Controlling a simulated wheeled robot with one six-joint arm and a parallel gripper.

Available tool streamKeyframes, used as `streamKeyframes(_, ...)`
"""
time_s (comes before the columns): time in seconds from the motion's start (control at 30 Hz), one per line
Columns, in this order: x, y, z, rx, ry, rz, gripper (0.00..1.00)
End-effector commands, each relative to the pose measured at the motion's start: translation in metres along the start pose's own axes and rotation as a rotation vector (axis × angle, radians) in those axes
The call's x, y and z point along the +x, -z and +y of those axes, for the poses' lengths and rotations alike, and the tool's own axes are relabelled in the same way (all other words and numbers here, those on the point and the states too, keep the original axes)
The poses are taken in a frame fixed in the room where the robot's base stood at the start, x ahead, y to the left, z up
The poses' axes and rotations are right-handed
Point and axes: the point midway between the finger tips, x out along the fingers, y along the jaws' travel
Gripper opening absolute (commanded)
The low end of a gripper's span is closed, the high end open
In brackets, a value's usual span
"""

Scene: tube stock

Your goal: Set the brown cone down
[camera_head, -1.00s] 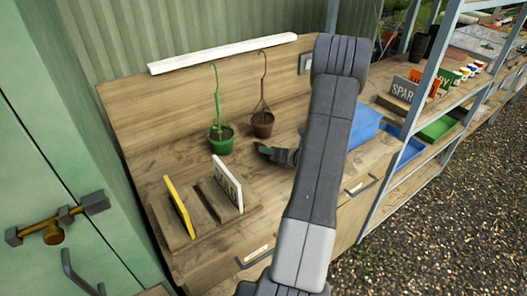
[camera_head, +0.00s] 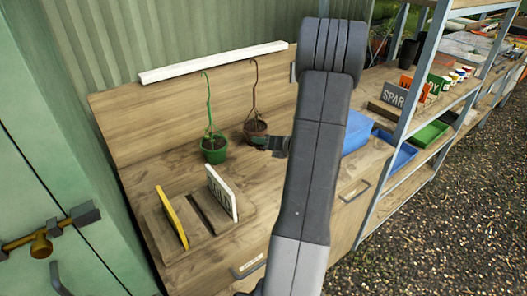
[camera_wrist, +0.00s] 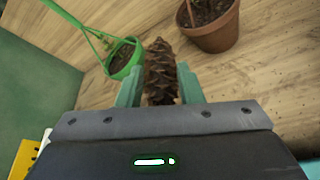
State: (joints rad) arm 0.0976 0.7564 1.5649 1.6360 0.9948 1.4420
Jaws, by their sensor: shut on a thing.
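The brown cone (camera_wrist: 161,75) is a scaly pine cone in the wrist view. My gripper (camera_wrist: 159,86) is shut on it, with one greenish finger on each side; the cone's far end sticks out beyond the fingertips. In the head view my gripper (camera_head: 268,143) is low over the wooden bench (camera_head: 225,260), just in front of and right of the brown pot (camera_head: 255,132). The cone cannot be made out there. I cannot tell whether the cone touches the bench.
A green pot (camera_head: 214,152) with a green hooked stem stands left of the brown pot. A yellow card (camera_head: 172,217) and a white card (camera_head: 221,193) stand in slotted wood at the front left. A blue box (camera_head: 356,132) lies right of my arm.

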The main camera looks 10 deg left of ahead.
Motion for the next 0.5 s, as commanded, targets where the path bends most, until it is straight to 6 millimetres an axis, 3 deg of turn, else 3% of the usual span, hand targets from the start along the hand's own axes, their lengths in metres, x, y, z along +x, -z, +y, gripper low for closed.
streamKeyframes(0.27,-0.009,-0.017,0.008,0.008,0.018,-0.013,0.08)
streamKeyframes(0.5,-0.035,-0.021,-0.018,0.088,0.203,-0.126,0.08)
